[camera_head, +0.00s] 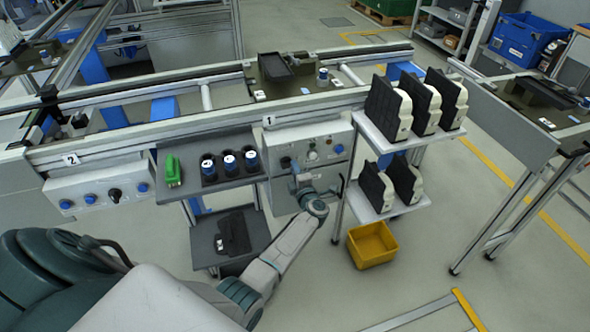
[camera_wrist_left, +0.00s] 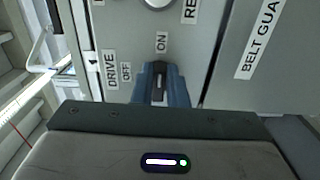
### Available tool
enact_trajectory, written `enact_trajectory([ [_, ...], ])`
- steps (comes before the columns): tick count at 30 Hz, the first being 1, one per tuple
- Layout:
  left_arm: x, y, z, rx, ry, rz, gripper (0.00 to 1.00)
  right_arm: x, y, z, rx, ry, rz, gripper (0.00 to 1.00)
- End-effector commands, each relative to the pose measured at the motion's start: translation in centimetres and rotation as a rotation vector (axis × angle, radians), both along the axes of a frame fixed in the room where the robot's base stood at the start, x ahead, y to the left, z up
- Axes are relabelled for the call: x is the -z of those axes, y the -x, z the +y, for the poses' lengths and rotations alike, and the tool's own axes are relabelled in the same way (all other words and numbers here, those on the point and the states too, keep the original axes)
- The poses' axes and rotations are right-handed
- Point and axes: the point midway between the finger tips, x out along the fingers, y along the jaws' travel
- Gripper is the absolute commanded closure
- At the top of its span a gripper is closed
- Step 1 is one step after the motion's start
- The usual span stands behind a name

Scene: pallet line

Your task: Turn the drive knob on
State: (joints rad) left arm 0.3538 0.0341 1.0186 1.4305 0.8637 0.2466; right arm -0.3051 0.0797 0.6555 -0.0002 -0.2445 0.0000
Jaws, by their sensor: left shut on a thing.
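The drive knob (camera_wrist_left: 158,82) is dark with a pale pointer line and sits on a grey control panel (camera_head: 302,137) below the number 1 sign. In the left wrist view, the labels DRIVE, OFF and ON stand around it. The pointer line runs up the picture, toward the ON label (camera_wrist_left: 162,42). My left gripper (camera_head: 296,178) is at the panel front, its blue fingers (camera_wrist_left: 159,92) on both sides of the knob and shut on it. In the head view the gripper and wrist partly hide the panel. My right gripper is not in view.
A grey shelf with dark cups (camera_head: 229,163) and a green object (camera_head: 173,171) is left of the panel. A rack with black-and-white parts (camera_head: 382,110) stands close on the right. A yellow bin (camera_head: 371,244) is on the floor. A BELT GUARD label (camera_wrist_left: 262,38) is beside the knob's panel.

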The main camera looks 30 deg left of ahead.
Motion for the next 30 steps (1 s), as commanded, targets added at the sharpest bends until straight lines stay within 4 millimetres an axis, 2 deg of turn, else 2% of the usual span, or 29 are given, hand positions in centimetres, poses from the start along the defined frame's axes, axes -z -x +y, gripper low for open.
enact_trajectory([
  [1, 0.1, 0.0, 0.0, 0.001, 0.0, 0.001, 1.0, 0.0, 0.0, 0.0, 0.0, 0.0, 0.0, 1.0],
  [2, 0.1, 0.0, 0.0, 0.001, 0.0, 0.001, 0.81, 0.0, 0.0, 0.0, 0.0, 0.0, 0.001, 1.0],
  [4, 0.1, 0.0, 0.0, 0.001, 0.0, 0.001, 0.68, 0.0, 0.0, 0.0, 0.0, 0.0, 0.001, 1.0],
  [5, 0.1, 0.0, 0.0, 0.001, 0.0, 0.001, 0.65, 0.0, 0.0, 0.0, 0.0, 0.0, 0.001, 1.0],
  [16, 0.2, 0.5, -0.6, 0.002, 0.002, 0.001, 0.65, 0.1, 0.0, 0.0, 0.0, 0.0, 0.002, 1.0],
  [30, 0.3, 6.0, -7.1, 0.001, 0.004, 0.0, 0.65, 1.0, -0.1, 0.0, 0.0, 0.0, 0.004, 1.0],
])
